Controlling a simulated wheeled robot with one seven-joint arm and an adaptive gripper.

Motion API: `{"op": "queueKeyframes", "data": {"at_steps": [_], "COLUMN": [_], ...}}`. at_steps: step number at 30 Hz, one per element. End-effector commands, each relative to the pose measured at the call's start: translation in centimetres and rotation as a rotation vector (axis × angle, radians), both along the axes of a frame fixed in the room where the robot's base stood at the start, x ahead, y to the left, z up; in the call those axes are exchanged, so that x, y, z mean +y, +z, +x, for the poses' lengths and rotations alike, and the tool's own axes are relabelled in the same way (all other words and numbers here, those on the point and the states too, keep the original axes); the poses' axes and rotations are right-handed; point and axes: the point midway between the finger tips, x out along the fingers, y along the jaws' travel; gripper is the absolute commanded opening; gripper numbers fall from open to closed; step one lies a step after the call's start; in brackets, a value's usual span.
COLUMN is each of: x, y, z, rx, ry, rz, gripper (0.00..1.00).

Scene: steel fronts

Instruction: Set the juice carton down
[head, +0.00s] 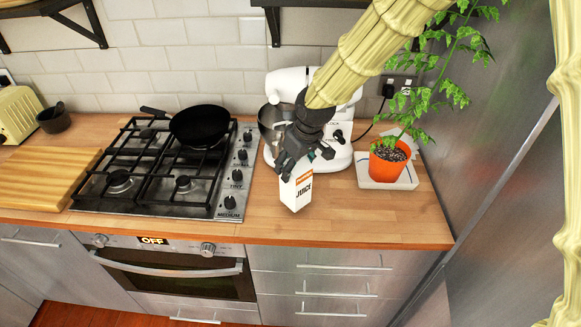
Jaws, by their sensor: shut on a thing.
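The juice carton (297,193) is white with an orange band and the word JUICE. It is in the middle of the head view, over the wooden counter (345,215) to the right of the gas hob. My gripper (298,170) comes down from above and is shut on the carton's top. The carton looks close to upright. I cannot tell whether its base touches the counter. The carton's top is partly hidden by the fingers.
A white stand mixer (340,155) stands just behind the carton. A potted plant (388,160) sits on a white tray (408,180) to the right. The gas hob (150,190) with a black pan (200,125) is to the left. Bare counter lies right of the carton.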

Motion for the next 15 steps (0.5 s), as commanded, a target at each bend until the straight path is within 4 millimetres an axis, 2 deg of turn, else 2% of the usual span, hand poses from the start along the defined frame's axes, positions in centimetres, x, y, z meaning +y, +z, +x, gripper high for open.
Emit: {"op": "queueKeyframes", "data": {"at_steps": [6,15], "x": [0.0,0.0], "y": [-1.7,-2.0], "z": [0.0,0.1], "rx": [-0.002,-0.003], "ry": [0.001,0.0], "rz": [0.001,0.001], "gripper": [0.0,0.0]}}
